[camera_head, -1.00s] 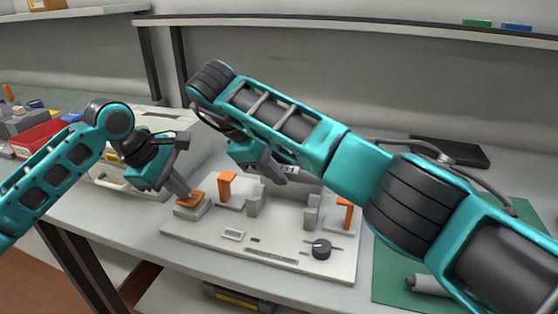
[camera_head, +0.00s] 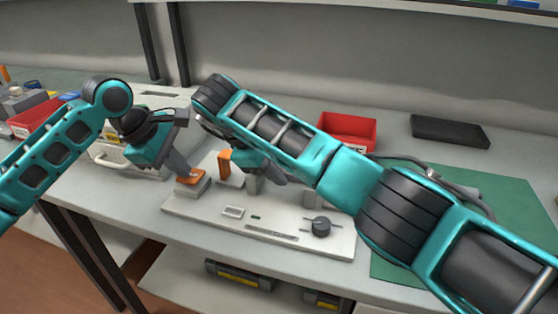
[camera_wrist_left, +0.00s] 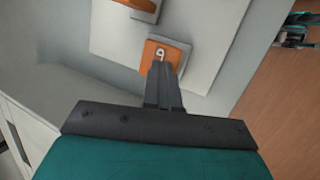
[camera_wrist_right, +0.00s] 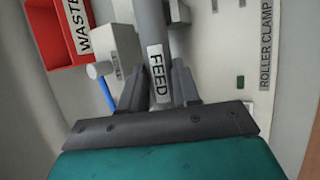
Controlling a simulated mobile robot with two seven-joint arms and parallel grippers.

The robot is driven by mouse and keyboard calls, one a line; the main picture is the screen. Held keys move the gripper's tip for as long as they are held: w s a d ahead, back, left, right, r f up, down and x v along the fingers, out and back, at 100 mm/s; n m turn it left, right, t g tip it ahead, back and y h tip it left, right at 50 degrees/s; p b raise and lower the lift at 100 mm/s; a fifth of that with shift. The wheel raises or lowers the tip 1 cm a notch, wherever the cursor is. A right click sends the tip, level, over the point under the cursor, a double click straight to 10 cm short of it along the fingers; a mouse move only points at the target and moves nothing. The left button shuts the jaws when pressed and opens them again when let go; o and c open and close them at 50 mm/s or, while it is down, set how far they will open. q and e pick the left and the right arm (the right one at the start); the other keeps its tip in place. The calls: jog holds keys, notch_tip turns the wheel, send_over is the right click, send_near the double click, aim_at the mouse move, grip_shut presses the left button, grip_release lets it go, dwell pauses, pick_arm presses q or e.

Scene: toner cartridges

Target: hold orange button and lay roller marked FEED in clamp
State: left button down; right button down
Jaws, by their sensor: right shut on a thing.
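The orange button (camera_head: 190,177) sits on a grey block at the left end of the clamp plate (camera_head: 190,207). My left gripper (camera_head: 189,170) has its fingers together, with the tips down on the button; the left wrist view also shows the button (camera_wrist_left: 154,50) under the tips. My right gripper (camera_wrist_right: 158,80) is shut on a grey roller (camera_wrist_right: 150,18) whose white label reads FEED. In the head view the roller (camera_head: 274,176) is mostly behind my right arm, close to the clamp's grey supports (camera_head: 309,198). Whether it touches them cannot be told.
A black knob (camera_head: 321,227) stands at the plate's front right. A red WASTE bin (camera_head: 347,127) and a black flat box (camera_head: 450,131) are behind. A green mat (camera_head: 392,266) lies right, partly covered by my right arm. A red bin (camera_head: 32,118) stands far left.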

pick_arm(q)
jog(key=shift+f, duration=0.15)
pick_arm(e)
jog(key=shift+f, duration=0.1)
jog(key=c, duration=0.7)
grip_release()
jog(key=shift+c, duration=0.2)
jog(key=v, duration=0.7)
jog(key=shift+r, duration=0.2)
jog(key=shift+s+a, duration=0.1)
jog(key=shift+a, duration=0.05)
pick_arm(q)
notch_tip(320, 180, up, 9)
jog(key=p, duration=1.2)
pick_arm(e)
notch_tip(320, 180, up, 12)
jog(key=shift+r, duration=0.2)
